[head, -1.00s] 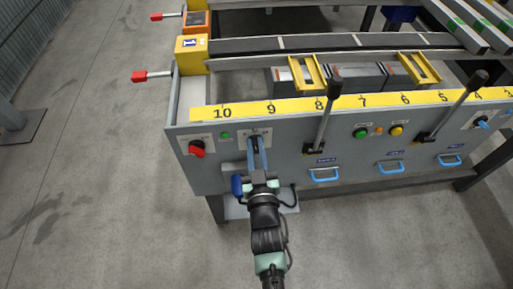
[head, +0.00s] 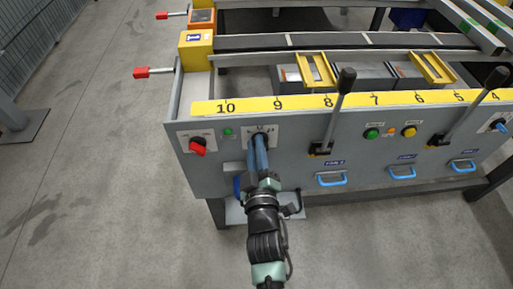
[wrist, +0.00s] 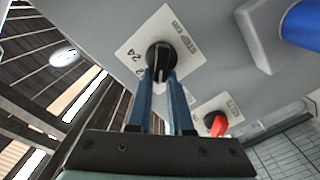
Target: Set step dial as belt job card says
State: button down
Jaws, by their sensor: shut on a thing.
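The step dial (wrist: 161,55) is a black knob on a white plate marked "STEP CM" in the wrist view. The number 24 and part of another show beside it; the rest of the scale is hidden or cut off. My gripper (wrist: 161,78) has its two blue fingers closed on the knob's raised bar. In the head view my gripper (head: 259,143) reaches the dial's white plate (head: 270,131) on the grey front panel, and the fingers cover most of the knob. I cannot see a belt job card that I can make out.
A red switch (head: 198,147) sits left of the dial, with a small green light (head: 228,132) between. A black lever (head: 334,110) and a blue handle (head: 331,179) are to the right. The yellow number scale (head: 300,102) runs above.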

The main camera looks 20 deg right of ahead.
dwell(0.4)
jog(key=c, duration=0.8)
grip_release()
jog(key=v, duration=1.3)
